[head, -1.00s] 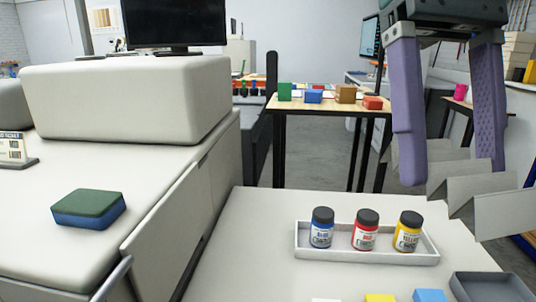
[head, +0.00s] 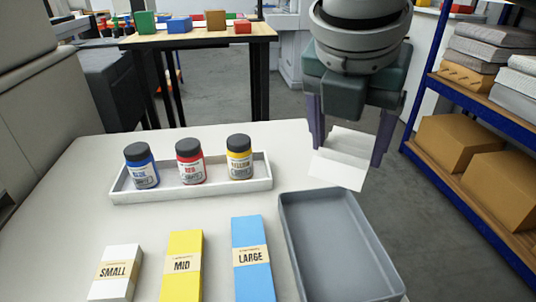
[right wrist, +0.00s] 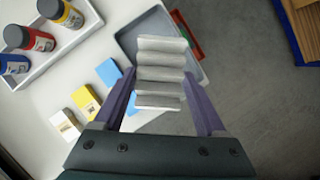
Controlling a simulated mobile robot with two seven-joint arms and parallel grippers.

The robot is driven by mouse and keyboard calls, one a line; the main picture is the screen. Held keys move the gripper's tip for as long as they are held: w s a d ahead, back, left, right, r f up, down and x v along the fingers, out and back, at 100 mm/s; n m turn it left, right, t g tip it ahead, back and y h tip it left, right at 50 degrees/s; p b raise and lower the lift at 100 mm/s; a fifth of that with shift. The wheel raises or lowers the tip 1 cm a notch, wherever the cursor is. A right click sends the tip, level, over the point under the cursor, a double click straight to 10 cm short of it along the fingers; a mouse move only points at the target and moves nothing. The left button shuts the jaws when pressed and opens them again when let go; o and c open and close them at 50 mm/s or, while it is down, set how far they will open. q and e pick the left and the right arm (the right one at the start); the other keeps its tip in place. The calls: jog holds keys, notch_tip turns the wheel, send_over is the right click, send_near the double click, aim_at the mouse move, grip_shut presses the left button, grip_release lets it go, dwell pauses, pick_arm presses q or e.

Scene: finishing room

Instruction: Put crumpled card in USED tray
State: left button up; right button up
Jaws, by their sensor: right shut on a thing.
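The crumpled card (head: 346,158) is white and folded in zigzag pleats. My right gripper (head: 348,150) is shut on it, with a purple finger at each side. In the right wrist view the pleated card (right wrist: 160,72) spans between the fingers. A grey, shallow, empty tray (head: 388,268) lies at the table's right side; I see no USED lettering on it. The card is above and beyond the tray's far end in the head view, and the tray (right wrist: 128,40) is partly hidden behind it in the wrist view. My left gripper is out of view.
A white holder (head: 125,196) with blue, red and yellow bottles stands left of the tray. SMALL (head: 115,272), MID (head: 182,268) and LARGE (head: 252,258) blocks lie in front. A blue-framed shelf (head: 465,200) with boxes stands at right, across open floor.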

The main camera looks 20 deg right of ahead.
aim_at(363, 140)
jog(key=d+n, duration=0.1)
jog(key=n, duration=0.1)
jog(key=d+f+n+t+y+b, duration=0.1)
jog(key=n, duration=0.1)
jog(key=w+d+f+n, duration=0.1)
jog(key=shift+f+n+y, duration=0.2)
jog(key=shift+n+y, duration=0.2)
jog(key=shift+w+d+f+n+t+y+b, duration=0.1)
jog(key=shift+w+d+n+t+y+b, duration=0.2)
jog(key=shift+n, duration=0.5)
notch_tip(363, 140, down, 16)
jog(key=b, duration=0.3)
jog(key=shift+r, duration=0.25)
notch_tip(363, 140, down, 4)
jog(key=shift+f+b, duration=0.15)
jog(key=shift+b, duration=0.75)
jog(key=o, duration=1.3)
jog(key=shift+c, duration=0.2)
